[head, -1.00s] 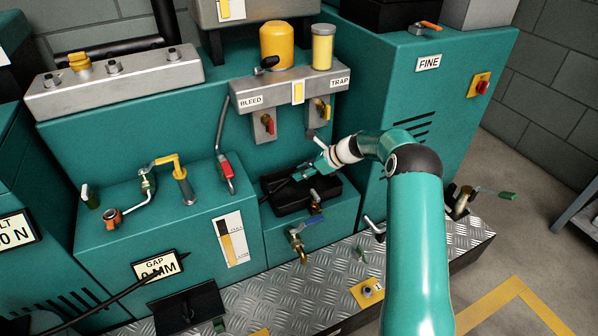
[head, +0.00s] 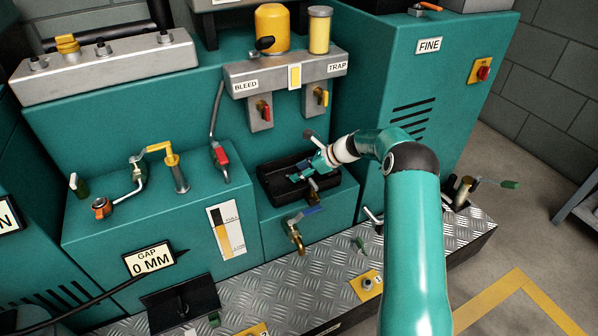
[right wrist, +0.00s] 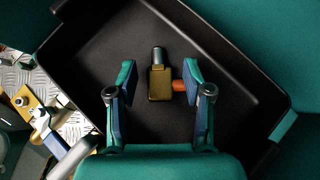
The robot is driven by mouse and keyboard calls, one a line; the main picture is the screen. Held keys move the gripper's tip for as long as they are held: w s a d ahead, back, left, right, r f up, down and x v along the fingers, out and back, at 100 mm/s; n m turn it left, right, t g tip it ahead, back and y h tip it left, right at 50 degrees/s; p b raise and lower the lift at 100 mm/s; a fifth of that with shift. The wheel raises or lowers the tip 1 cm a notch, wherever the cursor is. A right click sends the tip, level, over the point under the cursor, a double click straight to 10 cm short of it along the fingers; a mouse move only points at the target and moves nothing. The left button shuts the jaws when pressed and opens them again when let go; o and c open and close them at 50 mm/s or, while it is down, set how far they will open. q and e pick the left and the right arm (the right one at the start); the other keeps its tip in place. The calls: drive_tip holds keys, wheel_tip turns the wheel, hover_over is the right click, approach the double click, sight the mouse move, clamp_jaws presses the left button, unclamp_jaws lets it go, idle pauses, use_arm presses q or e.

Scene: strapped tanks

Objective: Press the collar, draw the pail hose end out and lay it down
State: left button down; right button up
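My right gripper (head: 303,175) reaches over a black open tray (head: 270,192) on a low teal box. In the right wrist view its two fingers (right wrist: 160,85) are open and apart. I see no contact; whether the block is at fingertip height or lower is unclear. No hose can be made out clearly in the tray. My left gripper is not in view.
A brass tap with a blue lever (head: 295,236) sticks out below the tray. A red-handled lever (head: 221,156) stands to its left, and the BLEED and TRAP valves (head: 285,75) hang above. A teal cabinet (head: 440,110) stands at right.

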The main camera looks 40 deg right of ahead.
idle(0.3)
drive_tip(key=v, duration=1.2)
idle(0.4)
